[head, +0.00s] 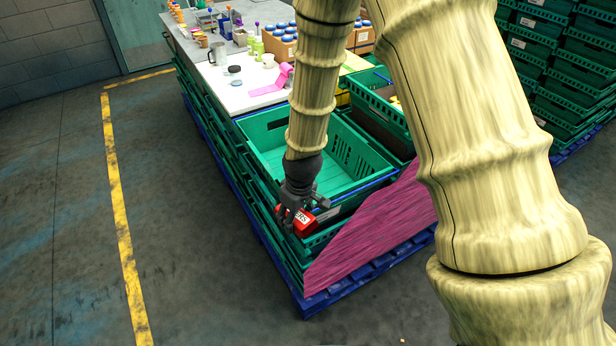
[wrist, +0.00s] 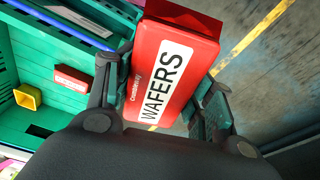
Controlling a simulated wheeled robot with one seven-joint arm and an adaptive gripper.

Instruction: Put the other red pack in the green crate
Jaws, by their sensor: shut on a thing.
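My gripper (head: 293,207) is shut on a red pack (head: 301,222) with a white label. In the wrist view the pack (wrist: 170,70) reads "WAFERS" and sits between the two fingers (wrist: 160,95). The green crate (head: 250,128) stands open just behind my gripper in the head view. The held pack is at the crate's near end, outside its open middle. In the wrist view the green crate (wrist: 45,50) is to the left. A smaller-looking red pack (wrist: 71,79) and a yellow square item (wrist: 27,96) show on its green inside. My arm hides part of the crate in the head view.
A magenta sheet (head: 375,235) slopes beside the crate stack, above a blue pallet (head: 330,298). A white table (head: 235,95) with cups and a pink item stands behind. Another green crate (head: 385,105) is to the right. Open floor (head: 190,220) lies left.

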